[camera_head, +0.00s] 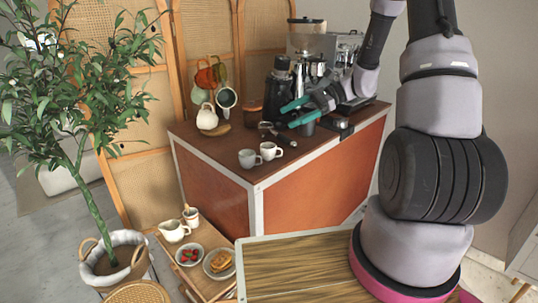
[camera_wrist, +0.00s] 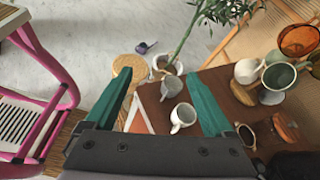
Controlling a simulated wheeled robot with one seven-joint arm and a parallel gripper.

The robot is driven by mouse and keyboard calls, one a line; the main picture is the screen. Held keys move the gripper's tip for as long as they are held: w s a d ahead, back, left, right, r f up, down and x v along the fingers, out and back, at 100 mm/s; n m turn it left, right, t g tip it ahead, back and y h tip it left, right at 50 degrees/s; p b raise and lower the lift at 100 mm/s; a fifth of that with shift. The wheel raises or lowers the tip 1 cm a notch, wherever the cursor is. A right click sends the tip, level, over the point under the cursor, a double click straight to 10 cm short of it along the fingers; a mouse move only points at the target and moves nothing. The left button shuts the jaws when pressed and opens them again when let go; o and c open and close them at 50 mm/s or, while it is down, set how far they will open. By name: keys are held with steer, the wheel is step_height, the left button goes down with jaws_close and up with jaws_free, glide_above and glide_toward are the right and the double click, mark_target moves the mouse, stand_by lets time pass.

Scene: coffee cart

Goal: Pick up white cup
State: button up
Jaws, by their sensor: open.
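The white cup (camera_head: 268,150) stands upright on the brown top of the coffee cart (camera_head: 220,145), near its front corner. A grey cup (camera_head: 248,158) stands close to its left. My gripper (camera_head: 292,113) is open and empty, with its teal fingers above the cart top, behind and to the right of the white cup. In the wrist view, the white cup (camera_wrist: 183,117) shows between the fingers (camera_wrist: 158,78), nearer the right one and apart from both. The grey cup (camera_wrist: 171,87) shows just beyond it.
A low tray with a strawberry plate (camera_head: 190,262) is in front. The cart top left of the cups is clear.

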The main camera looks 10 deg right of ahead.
mark_target(276, 148)
steer(key=w+d+f+m+t+y, duration=0.25)
steer(key=f+m+t, duration=0.2)
steer(key=f, duration=0.35)
steer(key=w+d+f+m+t+y, duration=0.1)
steer(key=w+d+f+m+t, duration=0.15)
steer(key=w+f+m, duration=0.4)
steer(key=shift+n, duration=0.6)
steer(key=a, duration=0.3)
steer(key=w+a+f, duration=0.1)
steer(key=a, duration=0.3)
steer(key=w+a+f, duration=0.1)
steer(key=a, duration=0.2)
steer(key=shift+w+a+f, duration=0.15)
steer(key=shift+f, duration=0.1)
steer(key=c, duration=1.4)
